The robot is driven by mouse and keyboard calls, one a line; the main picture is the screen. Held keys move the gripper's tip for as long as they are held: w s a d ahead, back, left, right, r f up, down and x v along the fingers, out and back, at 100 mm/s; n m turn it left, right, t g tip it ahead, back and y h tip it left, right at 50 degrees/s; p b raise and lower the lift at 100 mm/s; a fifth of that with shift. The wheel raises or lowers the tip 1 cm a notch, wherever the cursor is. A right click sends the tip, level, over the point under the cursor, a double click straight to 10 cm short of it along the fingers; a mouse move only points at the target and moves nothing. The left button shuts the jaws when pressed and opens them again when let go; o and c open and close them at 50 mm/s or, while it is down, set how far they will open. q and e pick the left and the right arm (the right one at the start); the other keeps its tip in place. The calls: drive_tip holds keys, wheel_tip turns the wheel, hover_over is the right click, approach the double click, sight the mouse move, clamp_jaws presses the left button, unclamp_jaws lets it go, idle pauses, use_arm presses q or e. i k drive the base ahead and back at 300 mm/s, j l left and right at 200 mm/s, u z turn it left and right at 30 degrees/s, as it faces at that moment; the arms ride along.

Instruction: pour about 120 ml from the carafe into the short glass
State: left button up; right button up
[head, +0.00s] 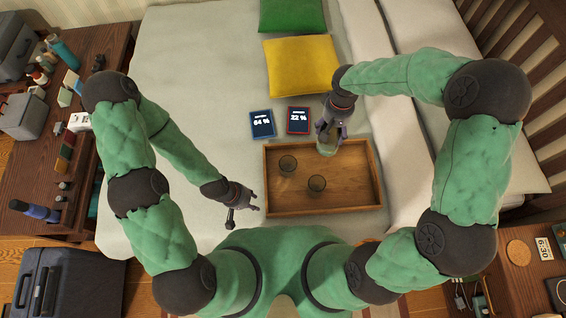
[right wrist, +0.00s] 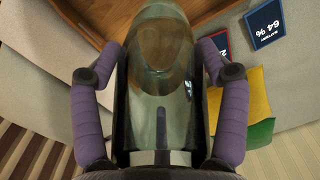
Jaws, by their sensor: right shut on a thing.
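A greenish clear glass carafe (head: 326,149) is in my right gripper (head: 329,132), over the back right part of the wooden tray (head: 350,200). In the right wrist view the carafe (right wrist: 160,85) fills the middle, between the two purple-padded fingers. Its liquid level is hard to tell. Two dark clear glasses stand in the tray, one at the back left (head: 287,164) and one nearer the front (head: 317,184). From above I cannot tell which is the short glass. My left gripper (head: 242,212) is open and empty, left of the tray's front left corner.
The tray lies on a bed (head: 200,70). Two tablets reading 64 % (head: 262,124) and 22 % (head: 298,120) lie behind it. Yellow (head: 302,66) and green (head: 291,14) cushions lie farther back. A cluttered wooden shelf (head: 95,65) is left. The bed left of the tablets is clear.

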sight(288, 164)
drive_tip(key=u, duration=1.05)
drive_tip(key=k+l+u, duration=0.1)
drive_tip(key=l+u, duration=0.2)
drive_tip(key=k+l+u, duration=0.15)
drive_tip(key=u, duration=0.2)
drive_tip(key=k+l, duration=0.2)
drive_tip(key=l, duration=0.1)
